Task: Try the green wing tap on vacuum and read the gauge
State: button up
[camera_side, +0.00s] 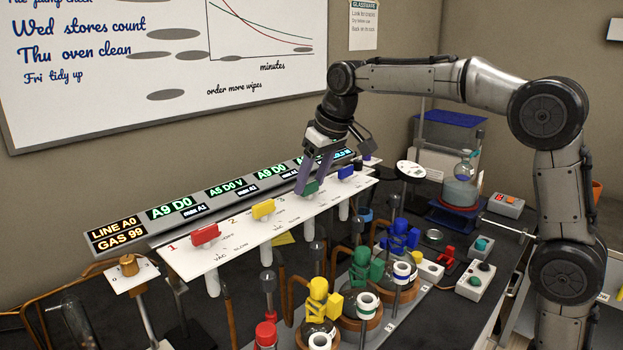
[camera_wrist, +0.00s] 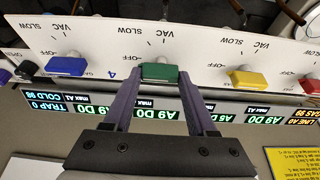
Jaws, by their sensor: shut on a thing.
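The green wing tap (camera_side: 311,187) sits on the long white panel (camera_side: 230,245), third from the left in the side view. It also shows in the wrist view (camera_wrist: 159,73), its handle lying along the panel much like the other handles. My gripper (camera_wrist: 160,79) is shut on the green tap, with one purple finger at each end of the handle; the fingers come down from above in the side view (camera_side: 314,178). A round white dial (camera_side: 410,170) stands past the panel's right end; its reading is too small to tell. The display strip (camera_side: 173,213) behind the panel shows A9 D0 near the green tap.
Tubes, bottles and coloured clamps crowd the bench in front. A brown knob (camera_side: 128,265) stands at the panel's left end.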

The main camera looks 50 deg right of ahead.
jog(key=shift+m, duration=0.3)
jog(key=m+h, duration=0.1)
jog(key=m, duration=0.2)
jog(key=shift+a+m+h, duration=0.2)
jog(key=shift+m+h, duration=0.2)
jog(key=m+g+h, duration=0.1)
jog(key=m, duration=0.3)
jog(key=shift+w+m, duration=0.1)
jog(key=shift+m, duration=0.2)
jog(key=m+g, duration=0.1)
jog(key=m, duration=0.1)
jog(key=m+h, duration=0.1)
jog(key=m, duration=0.1)
jog(key=shift+w+a+g, duration=0.1)
jog(key=shift+a+g, duration=0.05)
jog(key=shift+g, duration=0.25)
jog(key=shift+m+g+h, duration=0.3)
jog(key=shift+m+g, duration=0.6)
jog(key=shift+m, duration=1.5)
jog(key=o, duration=1.4)
jog(key=shift+c, duration=0.2)
jog(key=shift+r, duration=0.1)
